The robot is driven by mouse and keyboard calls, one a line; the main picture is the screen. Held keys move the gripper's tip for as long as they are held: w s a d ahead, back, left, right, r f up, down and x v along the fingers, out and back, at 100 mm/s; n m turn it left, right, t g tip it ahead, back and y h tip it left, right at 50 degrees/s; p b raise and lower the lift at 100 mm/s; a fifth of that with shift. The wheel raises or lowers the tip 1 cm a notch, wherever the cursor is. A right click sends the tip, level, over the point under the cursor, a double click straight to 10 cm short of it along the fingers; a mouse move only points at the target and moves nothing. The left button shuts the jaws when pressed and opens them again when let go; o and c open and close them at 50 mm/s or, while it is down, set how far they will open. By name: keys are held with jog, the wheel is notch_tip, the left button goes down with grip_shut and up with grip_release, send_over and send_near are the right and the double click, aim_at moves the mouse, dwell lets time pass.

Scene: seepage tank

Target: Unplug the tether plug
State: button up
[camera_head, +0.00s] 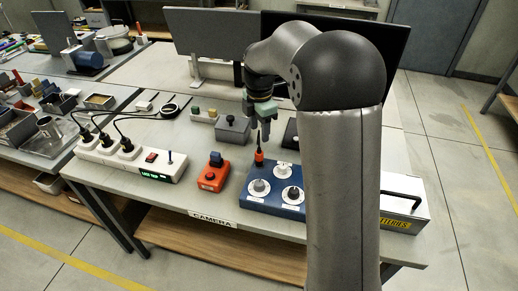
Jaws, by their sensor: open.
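My arm hides the right end of the blue box.
A white power strip (130,160) with several black plugs and a red switch lies at left. An orange box (213,176) with a dark knob stands between it and the blue box. A grey box (233,131) is behind. A white case (405,205) stands at right. Monitors (212,45) stand behind.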

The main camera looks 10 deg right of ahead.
aim_at(259, 148)
notch_tip(259, 148, down, 11)
jog(key=shift+p, duration=0.75)
grip_shut()
